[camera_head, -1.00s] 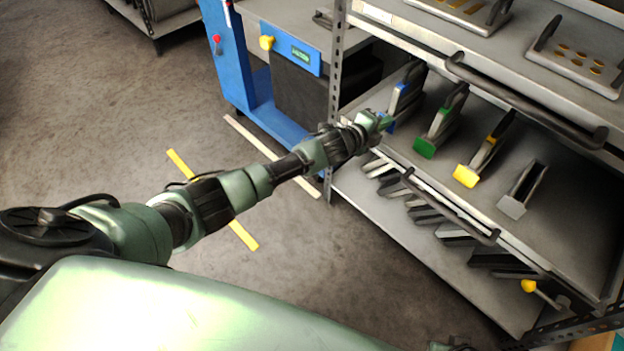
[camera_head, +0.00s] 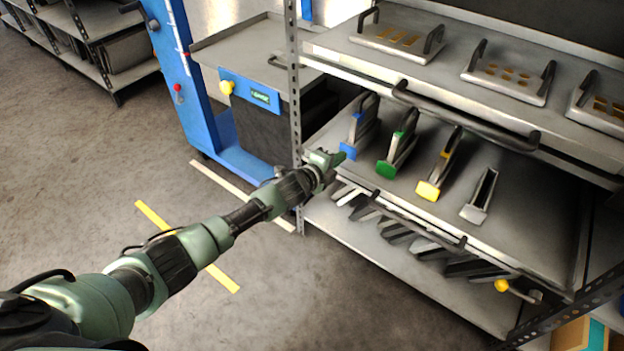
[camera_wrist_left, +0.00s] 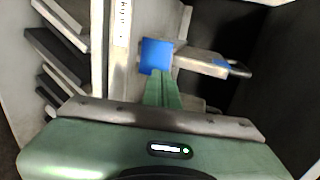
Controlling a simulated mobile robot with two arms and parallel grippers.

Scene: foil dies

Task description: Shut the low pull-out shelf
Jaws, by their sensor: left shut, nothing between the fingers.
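The low pull-out shelf (camera_head: 432,208) holds a row of upright dies: a blue-ended one (camera_head: 350,150), a green one (camera_head: 386,169), a yellow one (camera_head: 428,190) and a plain grey one (camera_head: 474,213). Its dark bar handle (camera_head: 425,228) runs along the front edge. How far the shelf stands out is hard to tell. My left gripper (camera_head: 338,158) is shut and empty at the shelf's left front corner, just before the blue end. In the left wrist view the fingertips (camera_wrist_left: 164,76) overlap the blue end's lower edge (camera_wrist_left: 156,54); contact is unclear. My right gripper is out of view.
An upper shelf (camera_head: 440,85) with its own long handle (camera_head: 465,115) and flat dies sits above. Several grey bars lie on the bottom shelf (camera_head: 345,225). A perforated post (camera_head: 294,110) and a blue cart (camera_head: 235,150) stand left. Open floor lies in front.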

